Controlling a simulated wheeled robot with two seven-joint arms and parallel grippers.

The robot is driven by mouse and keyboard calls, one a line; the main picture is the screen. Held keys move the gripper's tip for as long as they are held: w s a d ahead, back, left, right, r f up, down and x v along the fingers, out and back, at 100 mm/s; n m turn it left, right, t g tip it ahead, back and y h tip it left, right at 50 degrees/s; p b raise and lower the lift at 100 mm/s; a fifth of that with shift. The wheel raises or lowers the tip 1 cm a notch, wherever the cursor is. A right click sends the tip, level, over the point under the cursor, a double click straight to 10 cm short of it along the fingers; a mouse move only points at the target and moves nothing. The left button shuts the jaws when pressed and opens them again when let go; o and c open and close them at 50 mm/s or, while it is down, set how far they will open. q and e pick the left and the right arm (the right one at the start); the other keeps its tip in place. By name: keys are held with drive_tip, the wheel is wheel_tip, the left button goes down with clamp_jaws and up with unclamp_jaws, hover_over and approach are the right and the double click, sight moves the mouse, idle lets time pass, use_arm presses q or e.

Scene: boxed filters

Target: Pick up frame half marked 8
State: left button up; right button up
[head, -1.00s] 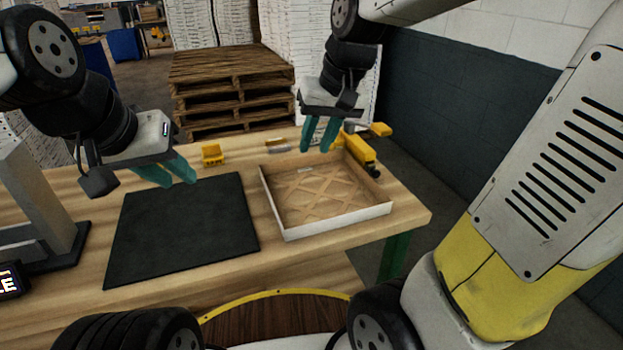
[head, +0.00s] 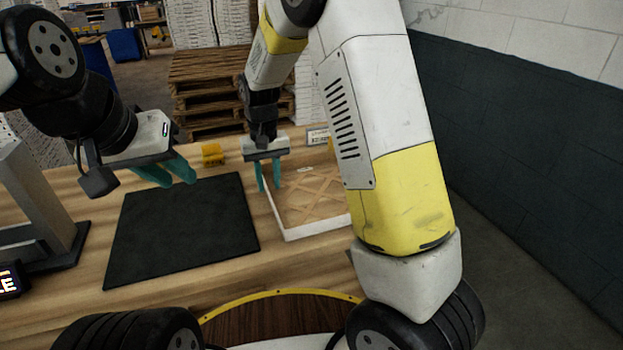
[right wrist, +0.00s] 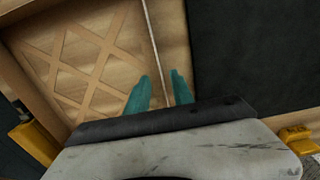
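The frame half is a shallow open tray with white outer walls (head: 318,228) and a tan lattice inside, lying on the wooden bench. A small label shows inside it, but I cannot read a number. My right gripper (head: 269,190) is at its left wall, fingers pointing down. In the right wrist view, the gripper (right wrist: 160,76) is open, with one finger on each side of the thin wall (right wrist: 152,30); I cannot tell whether they touch it. My right arm hides the tray's right part. My left gripper (head: 178,184) is open and empty above the bench, left of the tray.
A black mat (head: 180,230) lies left of the tray. A small yellow bin (head: 212,154) stands behind the mat. A grey stand (head: 40,205) is at the left. Wooden pallets (head: 205,95) are behind the bench.

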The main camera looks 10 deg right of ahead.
sight(270, 194)
wheel_tip(270, 194, down, 5)
drive_tip(key=shift+s+r, duration=0.1)
drive_tip(key=shift+r, duration=0.1)
drive_tip(key=shift+c, duration=0.2)
clamp_jaws()
idle(1.2)
